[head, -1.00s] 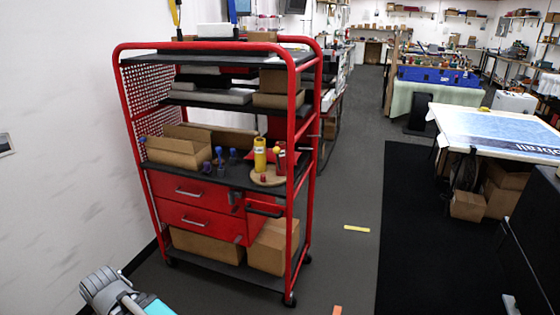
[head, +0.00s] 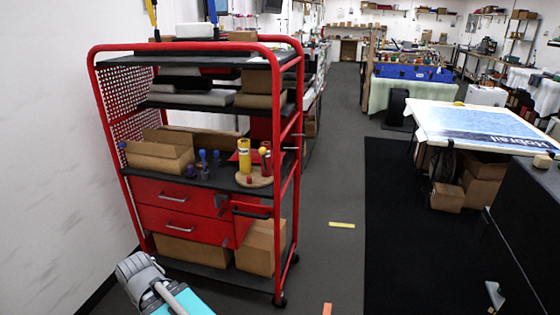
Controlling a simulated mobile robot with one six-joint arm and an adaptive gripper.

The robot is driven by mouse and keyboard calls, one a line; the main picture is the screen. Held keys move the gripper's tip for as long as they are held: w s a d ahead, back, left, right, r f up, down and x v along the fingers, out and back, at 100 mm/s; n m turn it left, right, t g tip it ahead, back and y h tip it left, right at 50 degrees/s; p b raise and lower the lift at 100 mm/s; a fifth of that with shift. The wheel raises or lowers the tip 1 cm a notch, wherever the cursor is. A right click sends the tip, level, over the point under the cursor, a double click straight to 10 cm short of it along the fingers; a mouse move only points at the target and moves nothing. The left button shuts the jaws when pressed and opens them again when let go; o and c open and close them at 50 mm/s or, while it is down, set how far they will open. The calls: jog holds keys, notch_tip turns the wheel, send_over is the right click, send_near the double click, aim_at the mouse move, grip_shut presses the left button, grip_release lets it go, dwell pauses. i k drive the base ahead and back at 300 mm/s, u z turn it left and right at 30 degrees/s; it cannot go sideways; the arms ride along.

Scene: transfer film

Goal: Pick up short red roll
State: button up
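A small short red roll (head: 249,180) stands on a round wooden board (head: 262,182) on the middle shelf of the red cart. A taller yellow roll (head: 244,155) stands close by it, and a taller red roll (head: 268,166) is to its right, partly hidden behind a small yellow-topped item. Part of my own arm, grey and teal, shows at the bottom left, in front of and below the cart. My gripper's fingers do not show.
The red cart (head: 172,190) has upright red posts around the shelf. An open cardboard box (head: 160,157) and blue items (head: 203,160) share the shelf. Grey floor (head: 325,260) is free to the cart's right. A table (head: 480,120) stands further right.

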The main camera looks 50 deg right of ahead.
aim_at(267, 159)
jog(key=z, duration=1.05)
jog(key=i, duration=1)
